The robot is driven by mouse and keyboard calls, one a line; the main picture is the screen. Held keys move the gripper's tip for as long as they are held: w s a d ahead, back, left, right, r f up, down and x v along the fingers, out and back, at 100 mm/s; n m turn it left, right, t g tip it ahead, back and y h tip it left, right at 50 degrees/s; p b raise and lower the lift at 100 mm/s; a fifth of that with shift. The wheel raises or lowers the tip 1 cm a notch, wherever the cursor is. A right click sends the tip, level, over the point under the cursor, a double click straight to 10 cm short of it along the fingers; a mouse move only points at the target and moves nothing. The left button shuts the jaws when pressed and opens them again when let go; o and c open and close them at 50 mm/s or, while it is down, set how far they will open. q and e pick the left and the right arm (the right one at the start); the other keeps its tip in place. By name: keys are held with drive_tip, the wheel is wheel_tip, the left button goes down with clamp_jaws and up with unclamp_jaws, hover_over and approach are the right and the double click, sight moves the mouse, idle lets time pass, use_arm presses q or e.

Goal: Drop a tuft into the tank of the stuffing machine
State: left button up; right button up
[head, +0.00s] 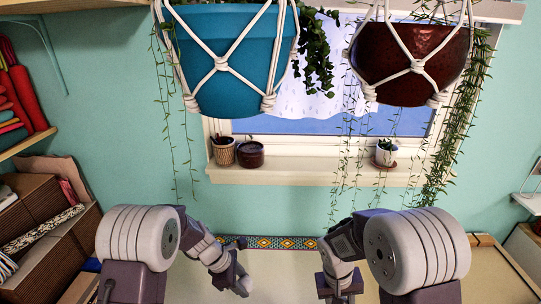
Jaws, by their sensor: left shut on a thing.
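My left gripper (240,280) hangs low in the head view, just left of the middle, over the pale table (285,268). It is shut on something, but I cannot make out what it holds. My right gripper (338,287) is right of the middle at the bottom edge and points down; I cannot tell whether it is open or shut. I see no tuft, and neither the stuffing machine nor its tank shows in this view.
A blue pot (225,60) and a brown pot (410,60) hang in nets above, trailing vines. Small pots (250,155) stand on the window sill (300,172). Shelves with fabric (45,200) are at left. A patterned strip (275,243) lies along the table's back.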

use_arm(q)
drive_tip(key=s+a+r+m+g+y, duration=0.2)
drive_tip(key=s+a+m+g, duration=0.3)
drive_tip(key=a+m, duration=0.5)
drive_tip(key=s+m+y, duration=0.1)
drive_tip(key=s+m, duration=0.1)
drive_tip(key=m, duration=0.6)
drive_tip(key=shift+s+r+g+p, duration=0.3)
drive_tip(key=shift+s+r+p, duration=0.05)
drive_tip(key=shift+w+m, duration=0.1)
drive_tip(key=shift+m, duration=0.2)
